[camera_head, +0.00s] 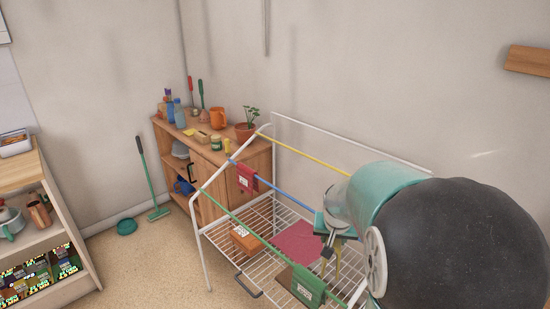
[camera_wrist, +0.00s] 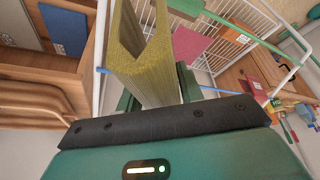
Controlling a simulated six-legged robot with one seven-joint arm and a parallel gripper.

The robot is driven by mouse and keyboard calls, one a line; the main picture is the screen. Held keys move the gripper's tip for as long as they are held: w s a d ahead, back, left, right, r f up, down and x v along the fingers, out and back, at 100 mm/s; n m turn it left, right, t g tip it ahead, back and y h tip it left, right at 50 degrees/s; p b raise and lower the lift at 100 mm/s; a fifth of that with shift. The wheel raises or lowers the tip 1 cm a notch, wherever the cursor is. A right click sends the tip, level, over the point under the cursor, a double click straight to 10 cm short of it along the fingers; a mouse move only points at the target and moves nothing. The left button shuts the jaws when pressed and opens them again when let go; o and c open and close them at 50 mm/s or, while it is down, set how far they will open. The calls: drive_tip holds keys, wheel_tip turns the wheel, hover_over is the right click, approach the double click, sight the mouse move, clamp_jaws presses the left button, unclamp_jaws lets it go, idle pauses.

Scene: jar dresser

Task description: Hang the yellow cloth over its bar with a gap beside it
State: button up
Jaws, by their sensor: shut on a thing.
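The yellow cloth (camera_wrist: 140,65) is folded over, with two panels showing in the wrist view. My gripper (camera_wrist: 155,92) is shut on it, with green fingers on either side. In the head view my gripper (camera_head: 328,240) is over the rack, by the right part of the blue bar, and only a thin strip of the yellow cloth (camera_head: 338,262) shows under it. The yellow bar (camera_head: 310,156) runs along the back of the rack; its visible part is bare, and my arm hides its right end. The cloth looks apart from it.
The white wire rack (camera_head: 206,240) also has a blue bar (camera_head: 280,188) with a red cloth (camera_head: 247,179), and a green bar (camera_head: 240,228) with a green cloth (camera_head: 307,287). A pink cloth (camera_head: 297,242) and an orange-brown box (camera_head: 246,240) lie below. A wooden cabinet (camera_head: 205,157) stands behind.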

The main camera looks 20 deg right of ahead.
drive_tip(key=w+a+f+n+y, duration=0.1)
drive_tip(key=w+a+f+n, duration=0.1)
drive_tip(key=w+a+f, duration=0.4)
drive_tip(key=w+a+f+n+y, duration=0.1)
drive_tip(key=w+a+f+n, duration=0.2)
drive_tip(key=w+a+f, duration=0.3)
drive_tip(key=w+a, duration=0.1)
drive_tip(key=a, duration=0.4)
drive_tip(key=shift+w+f+n, duration=0.3)
drive_tip(key=shift+w+f, duration=0.1)
